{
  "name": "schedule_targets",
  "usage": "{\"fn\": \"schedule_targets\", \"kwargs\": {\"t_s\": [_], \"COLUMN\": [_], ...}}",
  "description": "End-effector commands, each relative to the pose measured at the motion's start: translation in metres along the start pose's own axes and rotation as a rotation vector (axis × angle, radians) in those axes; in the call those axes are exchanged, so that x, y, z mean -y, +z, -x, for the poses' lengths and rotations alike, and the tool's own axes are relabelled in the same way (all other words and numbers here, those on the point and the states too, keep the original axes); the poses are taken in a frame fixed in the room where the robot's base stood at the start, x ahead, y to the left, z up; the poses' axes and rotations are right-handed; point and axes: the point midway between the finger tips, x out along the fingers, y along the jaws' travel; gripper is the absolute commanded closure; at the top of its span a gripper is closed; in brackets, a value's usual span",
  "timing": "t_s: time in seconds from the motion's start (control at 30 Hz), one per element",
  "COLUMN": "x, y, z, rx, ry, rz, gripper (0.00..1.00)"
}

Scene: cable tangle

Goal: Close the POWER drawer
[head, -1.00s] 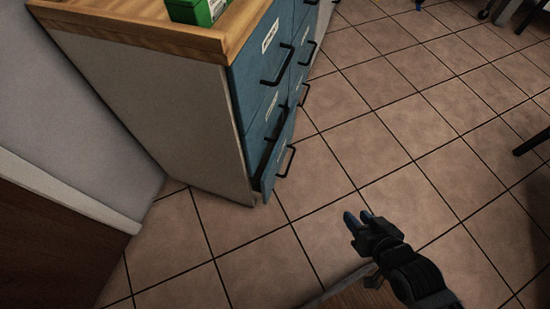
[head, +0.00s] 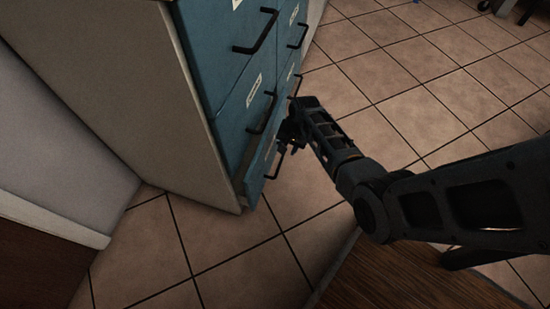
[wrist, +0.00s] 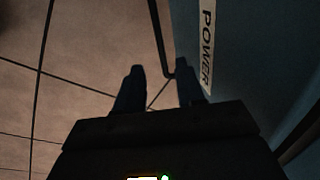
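The POWER drawer (head: 256,176) is the bottom blue drawer of the cabinet, and its front stands a little out from the cabinet. Its POWER label (wrist: 207,45) shows on the blue front in the wrist view. Its black handle (wrist: 157,35) runs down in front of my fingers, ending near the right fingertip; I cannot tell if they touch. My gripper (wrist: 158,72) is open, its two dark fingers apart with nothing seen held between them. In the head view my gripper (head: 287,146) is right by the drawer front, its fingertips partly lost in shadow.
Other blue drawers with black handles (head: 257,32) sit above and behind. The pale cabinet side (head: 120,90) is at left. Tiled floor (head: 400,95) is open to the right. A brown wooden surface (head: 385,280) lies at the bottom, beneath my arm.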

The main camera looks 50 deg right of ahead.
Motion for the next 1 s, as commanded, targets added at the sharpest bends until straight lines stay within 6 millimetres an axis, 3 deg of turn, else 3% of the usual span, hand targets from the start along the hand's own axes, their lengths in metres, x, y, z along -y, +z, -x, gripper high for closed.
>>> {"fn": "schedule_targets", "kwargs": {"t_s": [0.53,1.0], "x": [0.0,0.001], "y": [-0.001,-0.001], "z": [-0.07,-0.078], "rx": [0.005,0.003], "ry": [0.002,0.001], "rz": [-0.006,-0.005], "gripper": [0.62,0.64]}}
